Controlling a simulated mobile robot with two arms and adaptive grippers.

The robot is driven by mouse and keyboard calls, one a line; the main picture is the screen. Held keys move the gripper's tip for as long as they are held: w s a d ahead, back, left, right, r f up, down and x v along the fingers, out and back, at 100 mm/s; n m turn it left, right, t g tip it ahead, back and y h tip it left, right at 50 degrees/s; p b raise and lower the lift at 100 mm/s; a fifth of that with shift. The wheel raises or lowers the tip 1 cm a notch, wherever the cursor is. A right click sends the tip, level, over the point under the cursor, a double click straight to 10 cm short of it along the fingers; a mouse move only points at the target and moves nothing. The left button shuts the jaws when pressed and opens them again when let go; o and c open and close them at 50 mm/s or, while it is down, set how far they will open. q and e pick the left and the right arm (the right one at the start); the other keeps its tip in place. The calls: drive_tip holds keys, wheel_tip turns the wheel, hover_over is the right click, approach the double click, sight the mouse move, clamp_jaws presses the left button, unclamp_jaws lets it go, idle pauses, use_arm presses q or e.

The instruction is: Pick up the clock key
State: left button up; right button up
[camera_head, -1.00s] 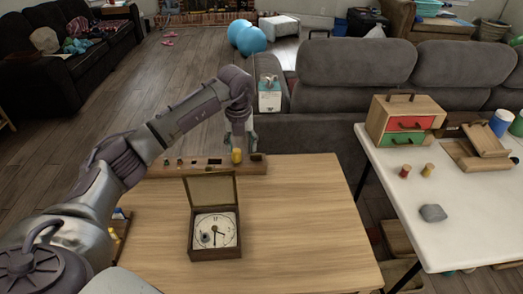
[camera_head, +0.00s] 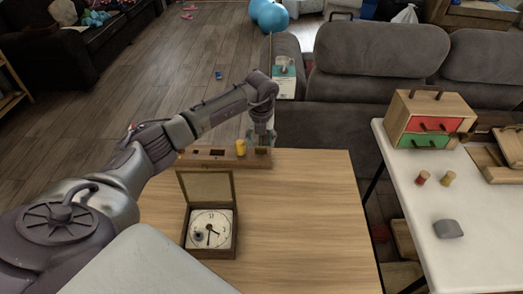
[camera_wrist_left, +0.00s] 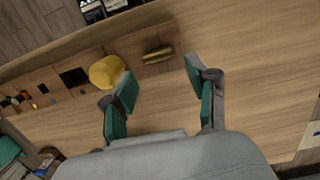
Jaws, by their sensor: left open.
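A long wooden rack (camera_head: 222,159) lies along the far edge of the wooden table, holding small pieces in its slots. A small brass-coloured piece (camera_wrist_left: 158,55) lies in the slot at one end and may be the clock key; I cannot make out its full shape. A yellow rounded piece (camera_head: 241,147) stands beside it and also shows in the left wrist view (camera_wrist_left: 106,71). My left gripper (camera_head: 262,137) is over that end of the rack. In the left wrist view its fingers (camera_wrist_left: 160,79) are apart and empty, with the brass piece just beyond the gap. My right gripper is out of view.
An open wooden box with a clock face (camera_head: 210,229) stands on the wooden table (camera_head: 300,220), its lid raised. The table's right part is clear. A white table (camera_head: 470,265) at the right holds a small drawer cabinet (camera_head: 428,120). A grey sofa (camera_head: 375,85) stands behind.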

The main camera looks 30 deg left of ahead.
sight(261, 147)
use_arm(q)
drive_tip(key=f, duration=0.2)
drive_tip(key=w+f, duration=0.1)
drive_tip(key=f, duration=0.1)
drive_tip(key=shift+a, duration=0.35)
drive_tip(key=shift+w+f+p, duration=0.1)
drive_tip(key=shift+f+p, duration=0.2)
drive_tip(key=shift+f, duration=0.2)
drive_tip(key=c, duration=0.8)
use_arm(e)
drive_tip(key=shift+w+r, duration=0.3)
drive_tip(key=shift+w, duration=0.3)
